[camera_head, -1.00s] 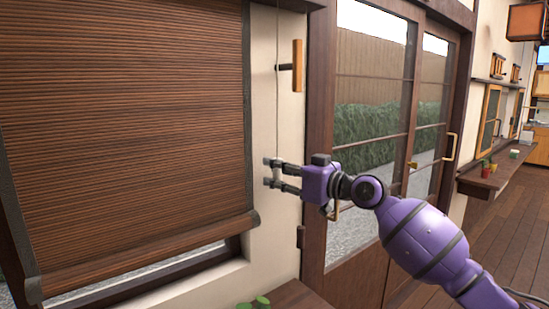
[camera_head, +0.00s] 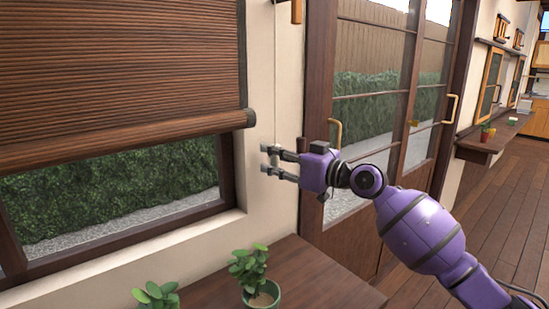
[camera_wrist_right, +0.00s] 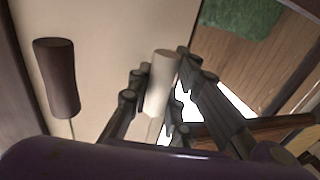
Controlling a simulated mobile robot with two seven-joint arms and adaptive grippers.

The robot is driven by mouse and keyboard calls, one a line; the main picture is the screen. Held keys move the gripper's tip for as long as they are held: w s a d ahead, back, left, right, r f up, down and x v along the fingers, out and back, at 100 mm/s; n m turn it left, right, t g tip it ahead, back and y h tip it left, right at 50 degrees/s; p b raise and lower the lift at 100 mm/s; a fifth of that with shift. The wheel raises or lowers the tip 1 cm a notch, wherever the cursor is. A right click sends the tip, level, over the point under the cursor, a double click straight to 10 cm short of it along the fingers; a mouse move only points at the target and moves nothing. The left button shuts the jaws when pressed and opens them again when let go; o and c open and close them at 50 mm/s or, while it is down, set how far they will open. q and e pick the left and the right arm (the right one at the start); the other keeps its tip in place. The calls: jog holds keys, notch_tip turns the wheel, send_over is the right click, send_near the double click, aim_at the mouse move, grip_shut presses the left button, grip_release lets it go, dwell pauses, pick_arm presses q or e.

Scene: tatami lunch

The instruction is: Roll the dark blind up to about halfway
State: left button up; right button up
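The dark slatted blind (camera_head: 120,70) hangs over the window at the left. Its bottom bar (camera_head: 120,137) is above the lower part of the window, and glass shows below it. My right gripper (camera_head: 271,160) is at the wall right of the window, below the bar's right end. Its fingers are closed around a pale cylindrical pull (camera_wrist_right: 161,84), which shows between them in the wrist view. A thin cord runs up the wall above the gripper. A dark brown pull (camera_wrist_right: 57,77) hangs to the left in the wrist view, apart from the fingers. My left gripper is out of view.
A wooden ledge (camera_head: 325,282) with potted plants (camera_head: 262,293) lies below the gripper. A sliding glass door (camera_head: 370,100) stands close on the right. A wooden wall fitting (camera_head: 297,10) is above. The wall below the gripper is clear down to the ledge.

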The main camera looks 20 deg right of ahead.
jog(key=o, duration=0.5)
jog(key=shift+c, duration=0.2)
jog(key=v, duration=1.2)
jog(key=shift+s, duration=0.1)
